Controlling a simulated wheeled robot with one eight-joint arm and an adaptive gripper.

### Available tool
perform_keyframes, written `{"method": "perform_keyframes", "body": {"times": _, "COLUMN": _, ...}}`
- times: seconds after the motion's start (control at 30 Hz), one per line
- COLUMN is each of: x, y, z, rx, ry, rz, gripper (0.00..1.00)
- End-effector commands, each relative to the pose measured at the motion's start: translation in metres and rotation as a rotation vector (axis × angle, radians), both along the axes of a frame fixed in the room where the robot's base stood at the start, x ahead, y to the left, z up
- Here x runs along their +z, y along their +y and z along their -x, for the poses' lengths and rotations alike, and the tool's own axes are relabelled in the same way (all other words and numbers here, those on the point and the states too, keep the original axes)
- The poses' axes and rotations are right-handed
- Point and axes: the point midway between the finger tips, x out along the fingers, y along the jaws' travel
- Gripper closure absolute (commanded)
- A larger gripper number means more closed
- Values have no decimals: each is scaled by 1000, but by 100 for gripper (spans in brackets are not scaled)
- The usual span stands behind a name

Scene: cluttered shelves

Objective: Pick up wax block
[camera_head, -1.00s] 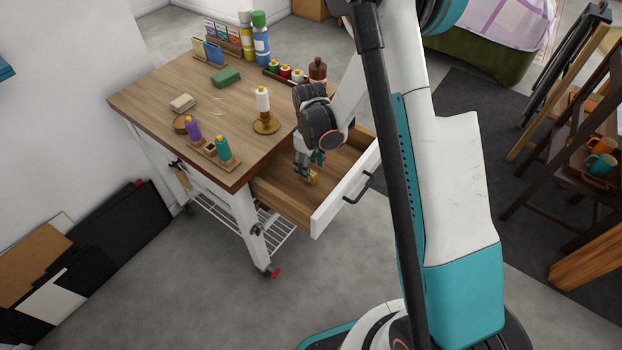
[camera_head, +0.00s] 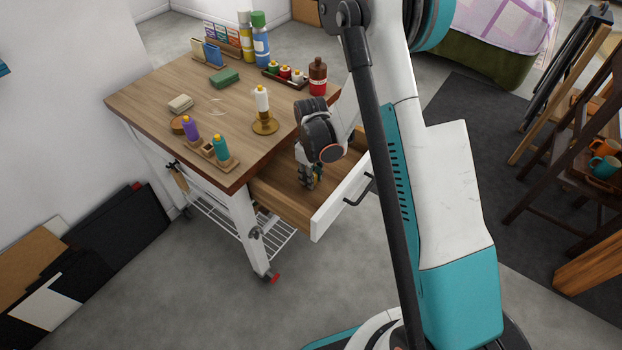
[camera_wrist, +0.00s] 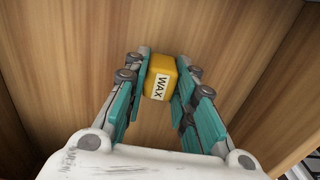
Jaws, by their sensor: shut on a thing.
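The wax block (camera_wrist: 157,80) is a small yellow-orange block with a white label reading "WAX", seen in the wrist view between my fingertips. My gripper (camera_wrist: 160,86) is shut on it, with teal-padded fingers on its left and right sides. In the head view my gripper (camera_head: 311,182) reaches down into the open drawer (camera_head: 283,200) of the wooden table. The block is mostly hidden by the fingers there. I cannot tell whether the block touches the drawer floor.
The drawer's white front (camera_head: 341,204) and the tabletop edge border the gripper closely.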

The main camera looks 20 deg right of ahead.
Motion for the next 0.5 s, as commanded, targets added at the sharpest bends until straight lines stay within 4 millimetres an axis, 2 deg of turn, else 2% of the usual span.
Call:
{"method": "perform_keyframes", "body": {"times": 0.27, "x": 3, "y": 0, "z": 0, "rx": 0, "ry": 0, "rz": 0, "gripper": 100}}
{"method": "perform_keyframes", "body": {"times": 0.37, "x": 10, "y": 0, "z": 0, "rx": 0, "ry": 0, "rz": 0, "gripper": 100}}
{"method": "perform_keyframes", "body": {"times": 0.5, "x": 28, "y": 0, "z": 0, "rx": 0, "ry": 0, "rz": 0, "gripper": 100}}
